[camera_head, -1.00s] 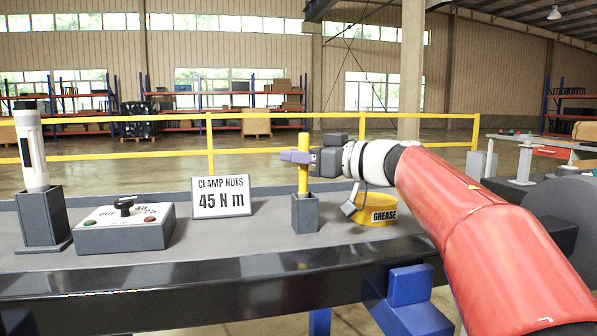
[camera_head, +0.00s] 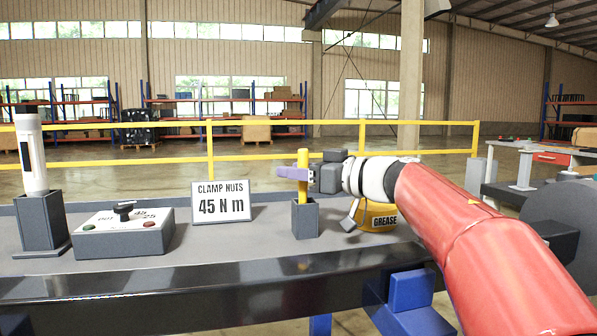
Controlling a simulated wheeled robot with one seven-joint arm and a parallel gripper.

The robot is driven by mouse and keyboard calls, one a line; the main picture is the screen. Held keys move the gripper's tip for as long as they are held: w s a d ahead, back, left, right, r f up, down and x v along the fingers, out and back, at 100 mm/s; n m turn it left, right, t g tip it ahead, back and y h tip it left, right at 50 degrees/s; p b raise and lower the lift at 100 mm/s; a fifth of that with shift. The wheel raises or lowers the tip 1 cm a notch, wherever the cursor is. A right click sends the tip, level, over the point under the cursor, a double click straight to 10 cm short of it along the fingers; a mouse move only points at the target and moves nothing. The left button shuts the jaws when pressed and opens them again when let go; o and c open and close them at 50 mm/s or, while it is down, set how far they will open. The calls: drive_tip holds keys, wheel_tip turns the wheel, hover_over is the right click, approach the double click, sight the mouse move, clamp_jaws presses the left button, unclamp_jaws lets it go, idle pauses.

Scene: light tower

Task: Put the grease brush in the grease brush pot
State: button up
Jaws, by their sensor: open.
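The yellow grease brush (camera_head: 303,158) stands upright in the small dark grey square pot (camera_head: 306,222) on the bench. Its handle top shows above the pot; its lower end is hidden inside. My gripper (camera_head: 297,173) is open at the handle, a little above the pot's rim. A purple finger shows to the left of the handle. The other finger is hard to make out. Whether the fingers touch the handle cannot be told.
A yellow grease tin (camera_head: 379,214) stands right of the pot, partly behind my arm. A torque sign (camera_head: 221,203), a switch box (camera_head: 124,232) and a white tool in a grey stand (camera_head: 42,222) are on the left. The bench front (camera_head: 200,252) is clear.

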drive_tip(key=shift+s+d+r, duration=0.1)
drive_tip(key=shift+d+r, duration=0.1)
drive_tip(key=v, duration=0.7)
